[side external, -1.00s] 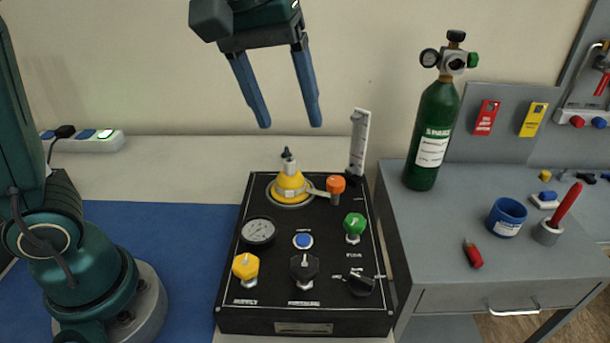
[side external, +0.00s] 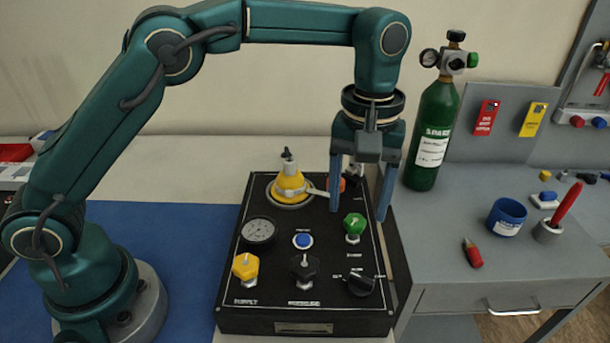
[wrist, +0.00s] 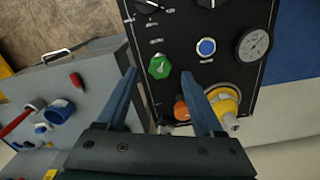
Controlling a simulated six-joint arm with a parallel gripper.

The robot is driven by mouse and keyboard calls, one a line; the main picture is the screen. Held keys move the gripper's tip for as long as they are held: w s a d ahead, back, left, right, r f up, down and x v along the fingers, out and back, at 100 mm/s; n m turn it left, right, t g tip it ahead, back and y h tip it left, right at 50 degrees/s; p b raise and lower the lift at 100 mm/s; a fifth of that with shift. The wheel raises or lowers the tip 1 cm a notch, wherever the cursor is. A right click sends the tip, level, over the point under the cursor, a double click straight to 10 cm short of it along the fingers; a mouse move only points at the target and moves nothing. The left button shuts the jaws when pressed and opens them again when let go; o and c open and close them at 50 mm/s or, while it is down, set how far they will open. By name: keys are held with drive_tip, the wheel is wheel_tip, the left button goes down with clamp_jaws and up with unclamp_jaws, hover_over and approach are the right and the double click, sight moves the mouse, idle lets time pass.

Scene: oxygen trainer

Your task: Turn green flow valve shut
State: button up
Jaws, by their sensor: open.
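The green flow valve (side external: 354,225) is a knob on the right side of the black panel box (side external: 277,318). In the wrist view the green knob (wrist: 159,67) shows between and beyond the fingertips, with a pale pointer mark on it. My gripper (side external: 358,214) is open and empty, pointing down, its two blue fingers at either side of the knob in the side view. The fingertips look a little above or behind the knob; the exact gap is hard to tell. In the wrist view my gripper (wrist: 162,72) frames the knob without visible contact.
An orange knob (wrist: 181,110) and a yellow fitting (side external: 290,187) sit behind the green knob. A gauge (side external: 258,231), blue button (side external: 302,241), yellow knob (side external: 245,266) and black knobs (side external: 304,267) share the panel. A green cylinder (side external: 432,135) stands at the right.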

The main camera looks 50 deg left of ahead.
sight(355, 225)
drive_tip(key=shift+f, duration=1.35)
drive_tip(key=shift+c, duration=0.3)
clamp_jaws()
